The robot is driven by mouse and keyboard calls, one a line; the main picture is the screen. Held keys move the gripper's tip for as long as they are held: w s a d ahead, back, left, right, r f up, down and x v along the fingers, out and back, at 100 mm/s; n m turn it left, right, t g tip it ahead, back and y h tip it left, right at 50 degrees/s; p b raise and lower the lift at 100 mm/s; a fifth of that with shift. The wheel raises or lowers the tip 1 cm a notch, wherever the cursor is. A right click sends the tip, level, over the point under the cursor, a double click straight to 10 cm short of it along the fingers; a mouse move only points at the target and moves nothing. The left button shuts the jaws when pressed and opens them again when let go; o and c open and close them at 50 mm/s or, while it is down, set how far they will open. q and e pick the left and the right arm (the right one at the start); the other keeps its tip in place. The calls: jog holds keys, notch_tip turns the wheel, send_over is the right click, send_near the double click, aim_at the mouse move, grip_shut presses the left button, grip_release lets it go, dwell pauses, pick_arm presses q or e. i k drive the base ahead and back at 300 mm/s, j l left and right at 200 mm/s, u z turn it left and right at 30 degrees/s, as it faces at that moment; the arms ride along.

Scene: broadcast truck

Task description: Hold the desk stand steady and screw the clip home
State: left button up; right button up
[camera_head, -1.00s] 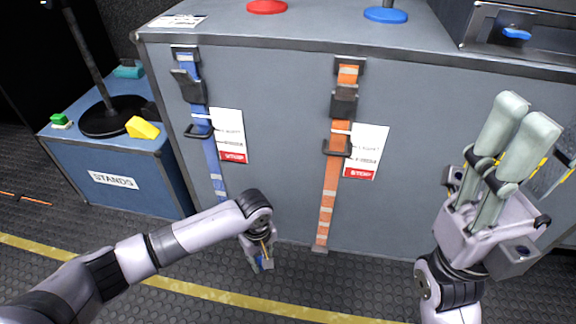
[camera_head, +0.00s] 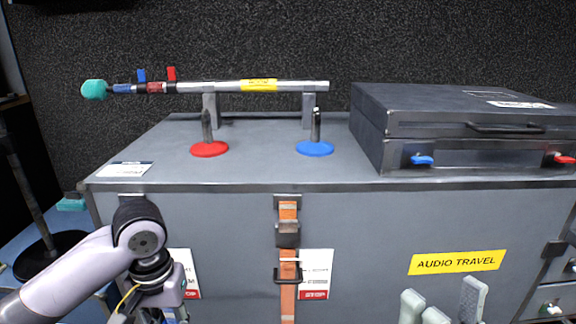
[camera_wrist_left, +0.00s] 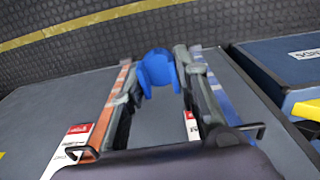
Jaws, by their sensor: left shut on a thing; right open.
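A red desk stand (camera_head: 209,149) and a blue desk stand (camera_head: 315,149) stand upright on the grey case top (camera_head: 262,165), each with a round base and short dark post. My left gripper (camera_wrist_left: 160,62) is shut on a blue piece (camera_wrist_left: 158,76), likely the clip, in the left wrist view. The fingers hide part of it. In the head view my left arm reaches down in front of the case, below the stands, and its fingers are cut off. My right gripper (camera_head: 446,304) is open and empty at the bottom edge, in front of the case, apart from both stands.
A silver pole (camera_head: 215,87) with blue and red clamps lies on two rests behind the stands. A black case (camera_head: 450,110) fills the top's right side. An orange strap (camera_head: 287,250) runs down the front.

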aim_at(315, 146)
jog(key=z, duration=1.05)
jog(key=j+z, duration=0.2)
jog(key=k+j, duration=0.15)
jog(key=j, duration=0.25)
jog(key=k+j, duration=0.15)
jog(key=j, duration=0.25)
jog(key=k+j, duration=0.15)
jog(key=j, duration=0.25)
jog(key=k+j, duration=0.15)
jog(key=j, duration=0.25)
